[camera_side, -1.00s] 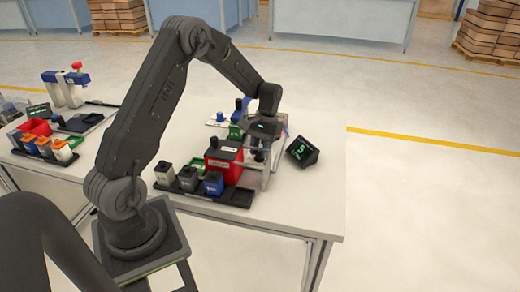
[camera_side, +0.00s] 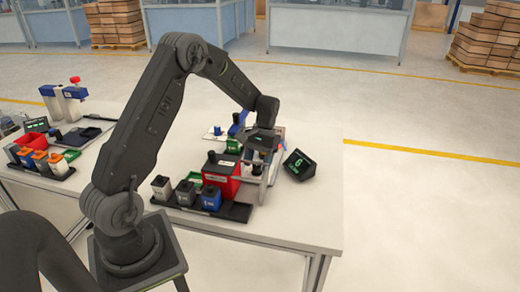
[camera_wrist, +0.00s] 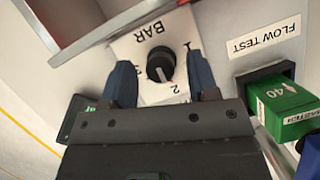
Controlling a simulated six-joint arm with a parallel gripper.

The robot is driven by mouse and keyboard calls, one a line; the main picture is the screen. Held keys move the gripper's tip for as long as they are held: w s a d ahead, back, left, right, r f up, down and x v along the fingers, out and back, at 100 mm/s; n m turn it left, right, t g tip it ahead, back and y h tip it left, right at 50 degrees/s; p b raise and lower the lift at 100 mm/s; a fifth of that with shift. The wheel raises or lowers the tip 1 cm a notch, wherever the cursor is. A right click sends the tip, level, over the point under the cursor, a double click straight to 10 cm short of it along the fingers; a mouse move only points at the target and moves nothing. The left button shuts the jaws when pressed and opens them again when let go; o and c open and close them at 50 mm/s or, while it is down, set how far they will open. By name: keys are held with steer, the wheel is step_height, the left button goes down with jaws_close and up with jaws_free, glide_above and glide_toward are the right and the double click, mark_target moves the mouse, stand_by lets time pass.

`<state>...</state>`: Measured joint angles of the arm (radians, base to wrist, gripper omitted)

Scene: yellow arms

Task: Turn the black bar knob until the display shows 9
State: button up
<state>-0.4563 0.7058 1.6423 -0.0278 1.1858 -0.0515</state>
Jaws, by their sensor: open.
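The black bar knob (camera_wrist: 160,67) sits on a white plate (camera_wrist: 150,40) marked "BAR" with numbers around it, in the wrist view. Its white pointer line is visible. My gripper (camera_wrist: 163,80) is open, with one blue finger on each side of the knob and a gap to each. In the side view my gripper (camera_side: 258,140) is over the fixture at the right of the table, and it hides the knob. The display (camera_side: 299,165) is a dark tilted box to the right of the fixture, and its green digit looks like 6.
A green block (camera_wrist: 285,108) sits in a dark slot beside a "FLOW TEST" label (camera_wrist: 263,37). A red box (camera_side: 222,178) and a black tray (camera_side: 235,211) with small containers stand in front of the fixture. The table's right end is clear.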

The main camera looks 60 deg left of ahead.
steer(key=v, duration=1.3)
steer(key=shift+r, duration=0.2)
steer(key=shift+w, duration=0.15)
steer(key=s+d+r+m+t+y, duration=0.2)
steer(key=s+d+r+m+t, duration=0.15)
steer(key=s+d+r, duration=0.8)
steer(key=s+d+f+m+t, duration=0.2)
steer(key=s+d+t, duration=0.4)
steer(key=s+d, duration=0.3)
steer(key=s+f, duration=0.1)
steer(key=s, duration=0.2)
steer(key=shift+m, duration=0.25)
stand_by(1.8)
